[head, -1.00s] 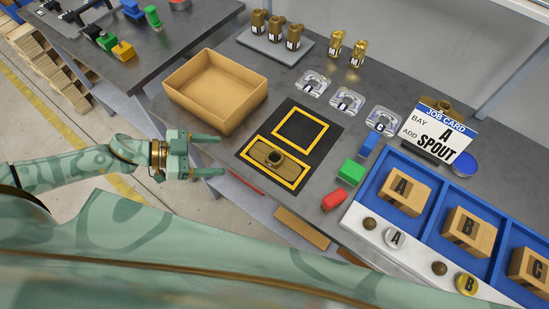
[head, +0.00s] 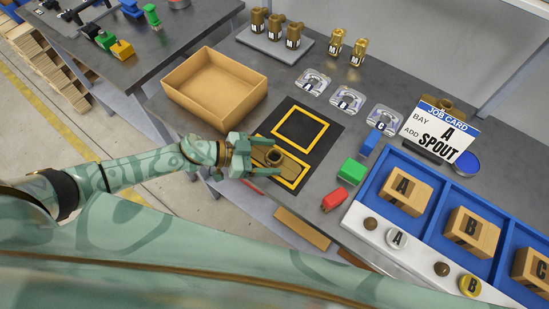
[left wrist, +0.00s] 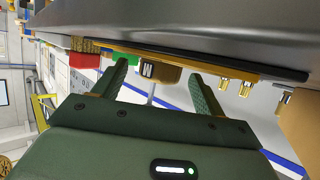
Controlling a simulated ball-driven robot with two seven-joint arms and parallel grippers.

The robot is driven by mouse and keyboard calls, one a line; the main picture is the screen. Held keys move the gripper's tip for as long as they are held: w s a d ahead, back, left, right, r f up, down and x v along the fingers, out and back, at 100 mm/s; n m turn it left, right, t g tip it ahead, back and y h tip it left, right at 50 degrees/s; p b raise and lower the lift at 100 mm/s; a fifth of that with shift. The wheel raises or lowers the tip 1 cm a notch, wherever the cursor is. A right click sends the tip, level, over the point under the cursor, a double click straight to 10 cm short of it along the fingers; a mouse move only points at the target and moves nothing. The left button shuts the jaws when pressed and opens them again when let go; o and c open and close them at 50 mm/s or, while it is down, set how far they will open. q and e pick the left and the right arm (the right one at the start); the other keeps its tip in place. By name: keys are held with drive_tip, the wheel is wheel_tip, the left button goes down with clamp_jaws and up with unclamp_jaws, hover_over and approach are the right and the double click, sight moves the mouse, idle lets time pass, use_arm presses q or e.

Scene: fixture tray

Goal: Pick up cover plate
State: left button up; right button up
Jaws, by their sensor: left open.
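A flat tan plate (head: 292,170) with a raised brown collar (head: 274,155) lies in the front yellow outline of the black mat; I take it to be the cover plate. My left gripper (head: 279,158) is open, with one finger on each side of the collar. The fingers hide part of the plate. In the left wrist view the brown collar (left wrist: 158,70) shows between the two green fingers (left wrist: 160,72), with gaps beside it. I cannot tell whether a finger touches it. My right gripper is not in view.
The rear outline on the black mat (head: 303,127) is empty. An open tan box (head: 215,88) stands behind my left gripper. A red block (head: 334,199) and a green block (head: 352,170) lie to the right, before a blue tray (head: 430,208). Clear labelled pieces (head: 313,82) stand behind the mat.

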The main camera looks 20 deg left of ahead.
use_arm(q)
drive_tip(key=shift+w+d+f, duration=0.1)
drive_tip(key=shift+d+f, duration=0.05)
drive_tip(key=shift+d, duration=0.15)
drive_tip(key=c, duration=1.3)
